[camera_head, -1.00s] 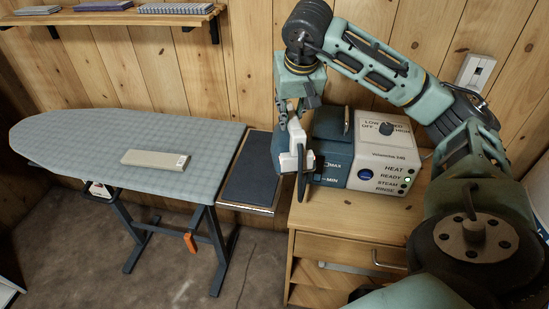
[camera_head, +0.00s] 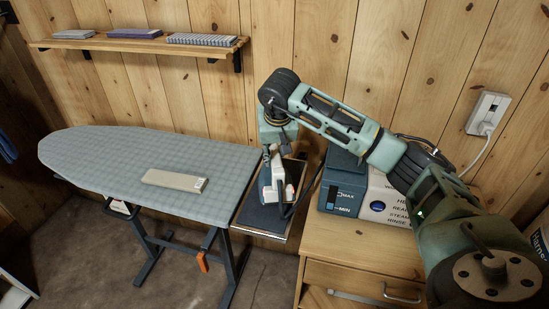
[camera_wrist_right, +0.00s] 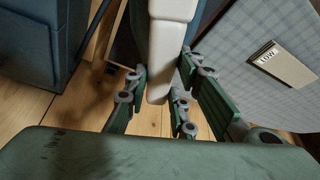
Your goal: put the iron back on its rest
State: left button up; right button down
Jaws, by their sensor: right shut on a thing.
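The iron (camera_head: 277,182), white and dark, is held by my right gripper (camera_head: 272,153). In the right wrist view its pale handle (camera_wrist_right: 168,40) runs between the green fingers of the gripper (camera_wrist_right: 160,88). The rest (camera_head: 258,219) is a dark flat pad in a metal-edged frame at the right end of the ironing board. The iron is over the rest in the head view; I cannot tell whether it touches the pad. The gripper and iron hide part of the pad. My left gripper is not in view.
The grey checked ironing board (camera_head: 110,160) holds a beige flat block (camera_head: 175,181). The blue and white steam station (camera_head: 343,190) stands on a wooden cabinet (camera_head: 345,240) right of the rest. A wall shelf (camera_head: 140,45) is at the upper left.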

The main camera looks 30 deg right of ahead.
notch_tip(320, 180, down, 3)
jog(key=shift+f+p, duration=0.2)
jog(key=shift+p, duration=0.5)
jog(key=shift+f, duration=0.2)
jog(key=shift+w, duration=0.1)
jog(key=shift+f, duration=0.15)
jog(key=c, duration=1.5)
grip_release()
jog(key=b+v, duration=0.2)
jog(key=v, duration=1)
